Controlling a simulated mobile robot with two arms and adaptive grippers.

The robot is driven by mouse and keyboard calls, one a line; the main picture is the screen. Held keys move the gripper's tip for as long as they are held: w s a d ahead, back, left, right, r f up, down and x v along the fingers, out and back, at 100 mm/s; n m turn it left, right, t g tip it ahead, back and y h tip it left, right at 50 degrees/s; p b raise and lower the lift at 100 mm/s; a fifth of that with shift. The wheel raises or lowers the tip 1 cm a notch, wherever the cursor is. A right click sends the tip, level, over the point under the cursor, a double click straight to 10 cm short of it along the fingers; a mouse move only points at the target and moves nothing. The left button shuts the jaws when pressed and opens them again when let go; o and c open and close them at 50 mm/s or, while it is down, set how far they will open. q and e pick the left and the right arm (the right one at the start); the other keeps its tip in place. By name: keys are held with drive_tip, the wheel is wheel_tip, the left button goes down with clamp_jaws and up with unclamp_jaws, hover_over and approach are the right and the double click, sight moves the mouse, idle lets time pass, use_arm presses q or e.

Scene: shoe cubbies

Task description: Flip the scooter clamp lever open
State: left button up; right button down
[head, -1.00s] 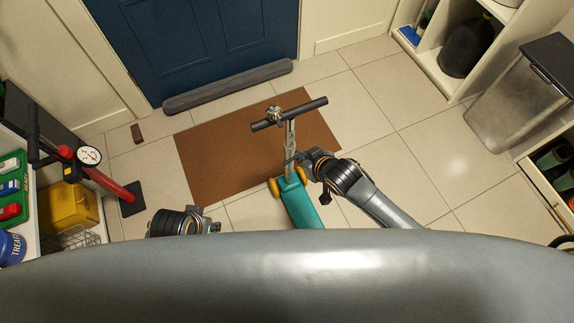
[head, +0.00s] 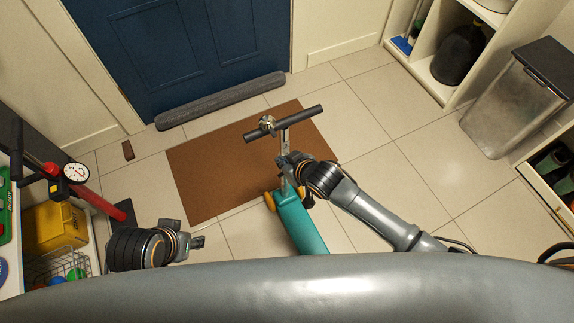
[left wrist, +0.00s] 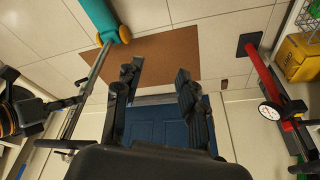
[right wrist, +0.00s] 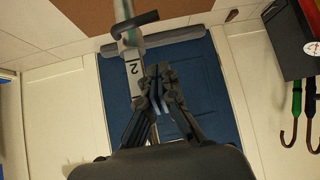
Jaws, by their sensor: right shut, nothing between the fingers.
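The scooter stands upright with a teal deck (head: 298,222), a pale stem (head: 285,141) and a dark handlebar (head: 300,119). In the right wrist view, a dark hooked lever (right wrist: 137,24) sticks out from the stem (right wrist: 133,70), which carries a "2" label. My right gripper (head: 283,162) is shut and empty, over the lower stem in the head view. In the right wrist view its fingertips (right wrist: 158,70) are beside the stem and apart from the lever in the picture; contact cannot be told. My left gripper (left wrist: 158,72) is open and empty, left of the scooter.
The scooter's front is over a brown mat (head: 205,170) before a blue door (head: 185,45) with a grey draft stopper (head: 220,100). A red pump (head: 88,190) stands at left. Tiled floor is free between.

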drive_tip(key=shift+w+a+f+b, duration=0.1)
drive_tip(key=shift+f+b, duration=0.5)
drive_tip(key=shift+f, duration=0.8)
drive_tip(key=shift+w+f+b, duration=0.1)
drive_tip(key=shift+f+b, duration=0.5)
drive_tip(key=shift+f, duration=0.75)
use_arm(q)
drive_tip(key=w+t, duration=0.1)
drive_tip(key=w+d+t, duration=0.1)
drive_tip(key=w, duration=0.1)
drive_tip(key=w+t, duration=0.1)
drive_tip(key=w, duration=0.1)
drive_tip(key=shift+w+d+h, duration=0.1)
drive_tip(key=shift+d+h, duration=0.15)
drive_tip(key=shift+h, duration=0.15)
